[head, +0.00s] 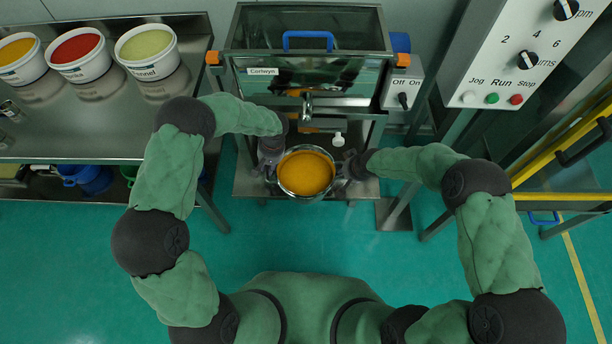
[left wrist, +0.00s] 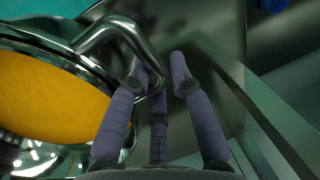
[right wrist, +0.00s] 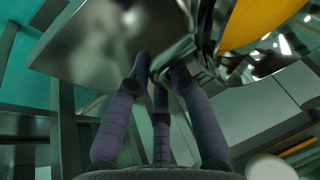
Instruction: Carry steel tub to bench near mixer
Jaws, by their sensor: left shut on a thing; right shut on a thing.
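The steel tub (head: 304,196) is round and shiny, with orange-yellow powder inside. In the head view it is upright at the middle, over the low steel shelf (head: 250,186) in front of the sieve machine. I cannot tell whether it touches the shelf. My left gripper (head: 271,163) is shut on the tub's left handle, a bent steel loop (left wrist: 97,32) between the fingers in the left wrist view. My right gripper (head: 355,167) is at the opposite side, shut on the other handle, which is partly hidden by the fingers (right wrist: 161,72) in the right wrist view.
A steel bench (head: 105,137) at left holds three white buckets (head: 147,52) along its back; its front is mostly clear. The sieve machine (head: 300,77) stands directly behind the tub. A control panel (head: 518,50) and yellow-framed guard (head: 560,196) are at right. Open green floor lies in front.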

